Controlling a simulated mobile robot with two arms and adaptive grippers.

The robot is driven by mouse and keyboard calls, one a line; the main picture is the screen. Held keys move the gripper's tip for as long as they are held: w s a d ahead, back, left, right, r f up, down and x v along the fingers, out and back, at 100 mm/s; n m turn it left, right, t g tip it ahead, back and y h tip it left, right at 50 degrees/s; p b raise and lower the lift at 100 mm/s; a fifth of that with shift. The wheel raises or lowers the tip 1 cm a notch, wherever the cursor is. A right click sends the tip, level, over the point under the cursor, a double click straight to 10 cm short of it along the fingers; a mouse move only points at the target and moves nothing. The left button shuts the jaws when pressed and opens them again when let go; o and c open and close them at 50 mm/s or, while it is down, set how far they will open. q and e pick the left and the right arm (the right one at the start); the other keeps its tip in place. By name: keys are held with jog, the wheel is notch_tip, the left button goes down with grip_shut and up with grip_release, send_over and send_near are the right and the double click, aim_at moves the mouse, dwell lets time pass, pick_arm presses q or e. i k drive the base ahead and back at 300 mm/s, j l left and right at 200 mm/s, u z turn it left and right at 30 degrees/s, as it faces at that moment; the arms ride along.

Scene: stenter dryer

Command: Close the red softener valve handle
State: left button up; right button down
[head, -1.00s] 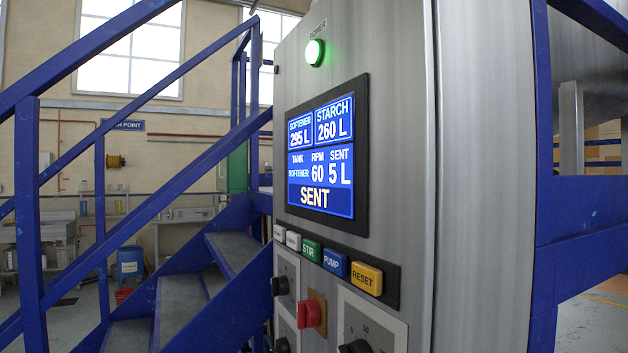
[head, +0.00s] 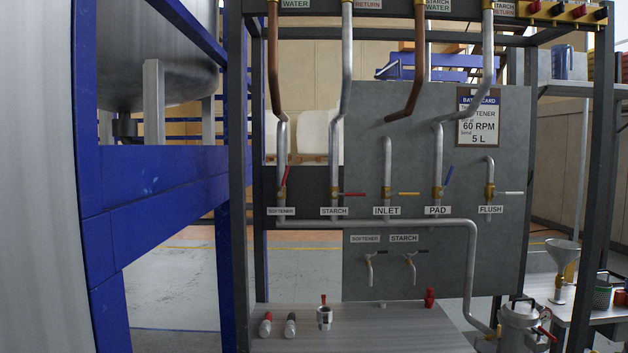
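The red softener valve handle (head: 286,176) is on the pipe above the left SOFTENER label (head: 281,211) in the head view. It points up along the pipe, tilted slightly right. The neighbouring starch valve's red handle (head: 355,194) lies level, across its pipe. Neither of my grippers is in view.
The inlet valve's yellow handle (head: 409,193) is level, the pad valve's blue handle (head: 449,176) points up, and the flush valve's pale handle (head: 513,192) is level. A metal table (head: 380,325) stands below the pipes. Blue frame beams (head: 165,190) rise at left.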

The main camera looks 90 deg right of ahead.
aim_at(280, 194)
jog(key=l+z, duration=0.1)
jog(key=z, duration=2.45)
